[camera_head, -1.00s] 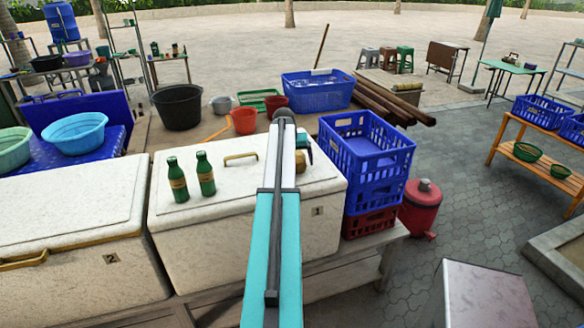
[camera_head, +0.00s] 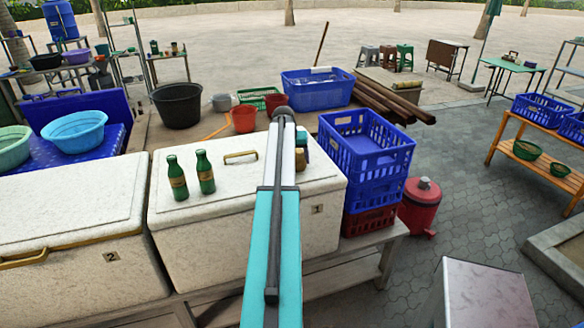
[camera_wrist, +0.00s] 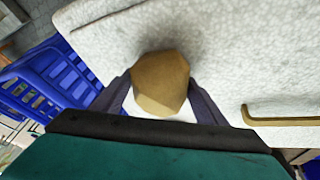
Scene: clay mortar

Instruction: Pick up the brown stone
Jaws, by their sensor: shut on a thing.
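The brown stone (camera_wrist: 160,82) is a tan, faceted lump between the two dark fingers of my gripper (camera_wrist: 162,98) in the wrist view. The fingers press on its left and right sides, so my gripper is shut on it. In the head view the stone (camera_head: 300,158) shows small beside my arm, at the right part of the white cooler lid marked 1. My gripper (camera_head: 302,142) is mostly hidden there behind the arm. I cannot tell whether the stone touches the lid.
Two green bottles (camera_head: 191,175) stand on the cooler lid (camera_head: 225,205), left of my arm, near a brass handle (camera_head: 240,154). Stacked blue crates (camera_head: 365,160) stand close on the right. A second cooler (camera_head: 70,215) is at the left.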

